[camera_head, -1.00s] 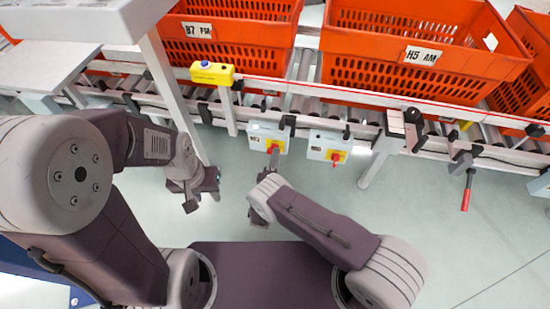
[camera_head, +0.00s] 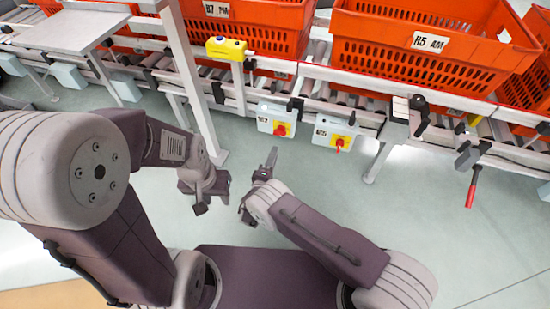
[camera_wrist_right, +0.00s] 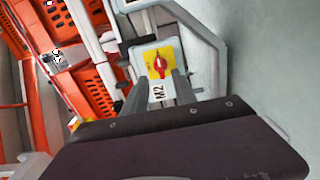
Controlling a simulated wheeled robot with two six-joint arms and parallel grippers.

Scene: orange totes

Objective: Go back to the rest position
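My left gripper (camera_head: 212,195) hangs over the floor at the left of centre in the head view, empty as far as I can see; its finger gap is unclear. My right gripper (camera_head: 255,190) is just to its right, below the switch boxes and apart from them. In the right wrist view its two fingers (camera_wrist_right: 160,82) are spread with nothing between them. Beyond them is a grey switch box with a red knob on a yellow plate (camera_wrist_right: 160,62) and an M2 label. In the head view, two such boxes, left (camera_head: 277,120) and right (camera_head: 335,132), hang under the conveyor.
Orange totes, marked B7 PM (camera_head: 262,28) and H5 AM (camera_head: 388,62), stand on the roller conveyor. A yellow button box (camera_head: 226,48) sits on its rail. A red-handled lever (camera_head: 471,190) hangs at the right. A grey post (camera_head: 190,80) stands close beyond my left arm. The floor (camera_head: 455,245) at right is clear.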

